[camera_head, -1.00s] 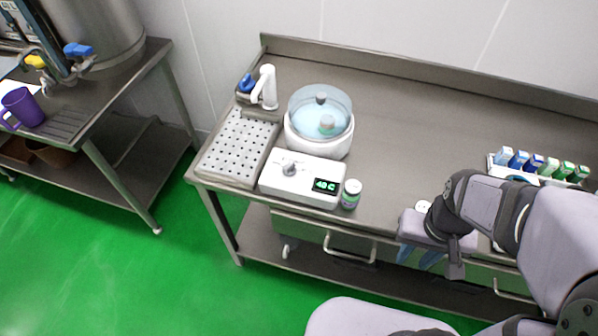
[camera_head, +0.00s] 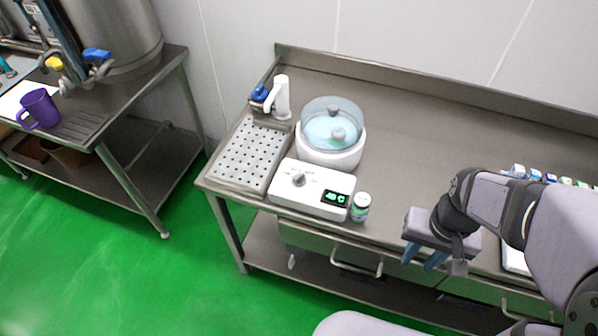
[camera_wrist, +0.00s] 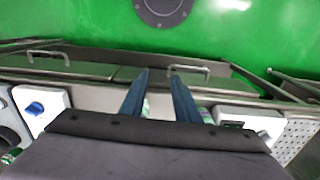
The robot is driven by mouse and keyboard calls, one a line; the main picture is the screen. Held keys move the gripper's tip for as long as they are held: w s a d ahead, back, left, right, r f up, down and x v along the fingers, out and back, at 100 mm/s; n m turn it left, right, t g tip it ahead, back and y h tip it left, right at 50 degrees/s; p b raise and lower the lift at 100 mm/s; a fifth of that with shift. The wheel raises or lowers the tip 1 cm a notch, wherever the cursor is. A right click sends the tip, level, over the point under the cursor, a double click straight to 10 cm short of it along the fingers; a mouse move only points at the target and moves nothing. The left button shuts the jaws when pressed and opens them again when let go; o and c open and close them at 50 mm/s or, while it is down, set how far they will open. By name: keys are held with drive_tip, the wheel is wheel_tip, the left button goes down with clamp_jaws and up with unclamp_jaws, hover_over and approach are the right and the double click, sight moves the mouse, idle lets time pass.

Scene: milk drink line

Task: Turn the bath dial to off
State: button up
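The bath dial (camera_head: 299,179) is a grey knob on the white control box (camera_head: 283,199) in front of the round bath (camera_head: 331,157). The box has a lit green display (camera_head: 336,198) that seems to read 40 C. The exact dial setting is too small to read. The box also shows at the right of the wrist view (camera_wrist: 262,123); the dial is not clear there. My gripper (camera_head: 424,262) is at the table's front edge, well right of the dial. Its two blue fingers point down and stand apart with nothing between them, also in the wrist view (camera_wrist: 157,75).
A small lidded jar (camera_head: 360,207) stands just right of the control box. A perforated tray (camera_head: 247,152) lies to its left, with a white dispenser (camera_head: 281,97) behind. A white device with a blue knob (camera_wrist: 35,108) shows in the wrist view. The table (camera_head: 440,130) behind my gripper is clear.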

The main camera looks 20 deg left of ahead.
drive_tip(key=w+a+r+m, duration=0.1)
drive_tip(key=w+a+r, duration=0.1)
drive_tip(key=w+a, duration=0.6)
drive_tip(key=m+p, duration=0.1)
drive_tip(key=m, duration=0.2)
hover_over(299, 176)
drive_tip(key=shift+r, duration=0.45)
drive_tip(key=shift+f+p, duration=1.35)
drive_tip(key=shift+f, duration=2.3)
drive_tip(key=shift+c, duration=0.6)
clamp_jaws()
